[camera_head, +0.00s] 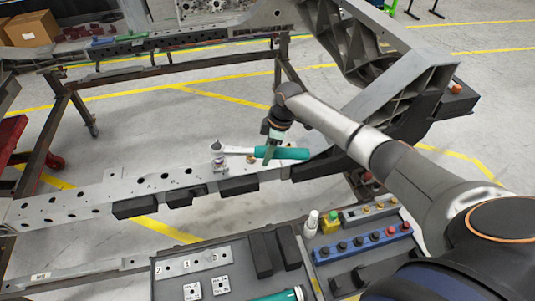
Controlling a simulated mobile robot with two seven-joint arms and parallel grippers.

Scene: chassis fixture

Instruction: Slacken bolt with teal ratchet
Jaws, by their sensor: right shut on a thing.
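The teal ratchet (287,153) has a teal handle and a silver shaft and head. It lies roughly level above the grey chassis rail (95,199). Its head (217,147) sits over a silver bolt or socket (219,163) on the rail's top; whether they are engaged is too small to tell. My right gripper (269,154) reaches in from the right and is shut on the ratchet handle near the shaft. My left gripper is out of view.
A white bottle (312,222) stands near a yellow-green block (330,222). Large grey chassis beams (400,90) rise at right.

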